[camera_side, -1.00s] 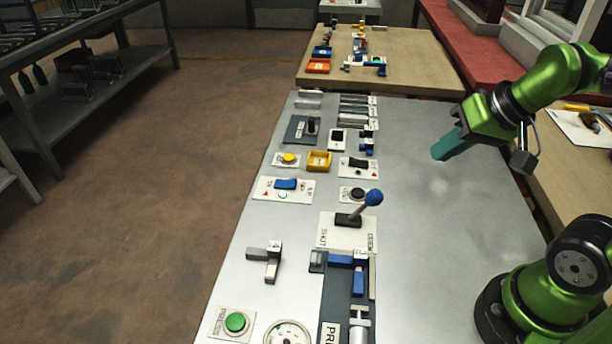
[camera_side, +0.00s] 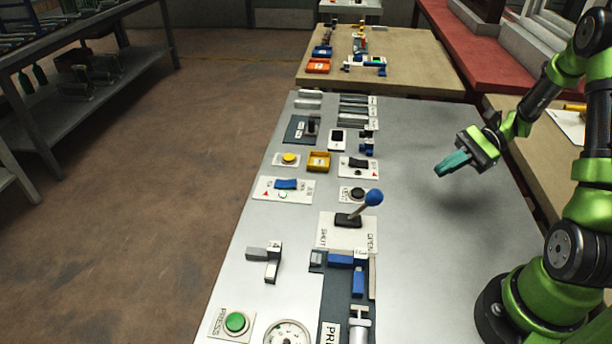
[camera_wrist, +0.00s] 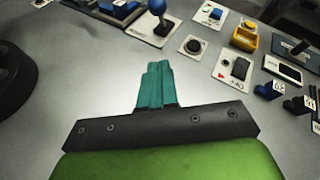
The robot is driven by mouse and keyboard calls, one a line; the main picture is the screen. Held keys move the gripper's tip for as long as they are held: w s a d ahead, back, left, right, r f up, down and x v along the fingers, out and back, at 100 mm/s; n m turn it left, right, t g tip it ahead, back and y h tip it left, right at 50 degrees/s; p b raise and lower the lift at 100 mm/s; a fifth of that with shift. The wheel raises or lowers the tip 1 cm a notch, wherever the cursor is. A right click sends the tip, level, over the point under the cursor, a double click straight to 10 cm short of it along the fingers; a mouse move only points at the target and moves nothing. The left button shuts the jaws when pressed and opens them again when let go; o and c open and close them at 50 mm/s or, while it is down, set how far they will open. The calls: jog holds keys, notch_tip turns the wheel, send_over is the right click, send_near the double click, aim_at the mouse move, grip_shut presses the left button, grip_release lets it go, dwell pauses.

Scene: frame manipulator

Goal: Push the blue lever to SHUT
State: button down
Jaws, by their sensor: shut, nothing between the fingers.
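The blue-knobbed lever (camera_side: 373,198) stands on a white plate (camera_side: 334,241) marked SHUT on the left and OPEN on the right. Its grey shaft rises from a black base and leans to the right, towards OPEN. The closed fingertips (camera_wrist: 158,66) also show in the wrist view.
Near the lever are a black round button (camera_side: 358,194), a blue rocker switch (camera_side: 286,184), a yellow tray (camera_side: 318,161) and blue blocks (camera_side: 358,283). A green button (camera_side: 236,322) sits at the front left. The table's right side (camera_side: 430,260) is clear.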

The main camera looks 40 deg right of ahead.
send_near(365, 207)
jog(key=shift+x, duration=0.75)
jog(key=shift+a+r, duration=0.1)
jog(key=shift+a, duration=0.3)
jog(key=shift+w+r, duration=0.1)
jog(key=shift+w, duration=0.05)
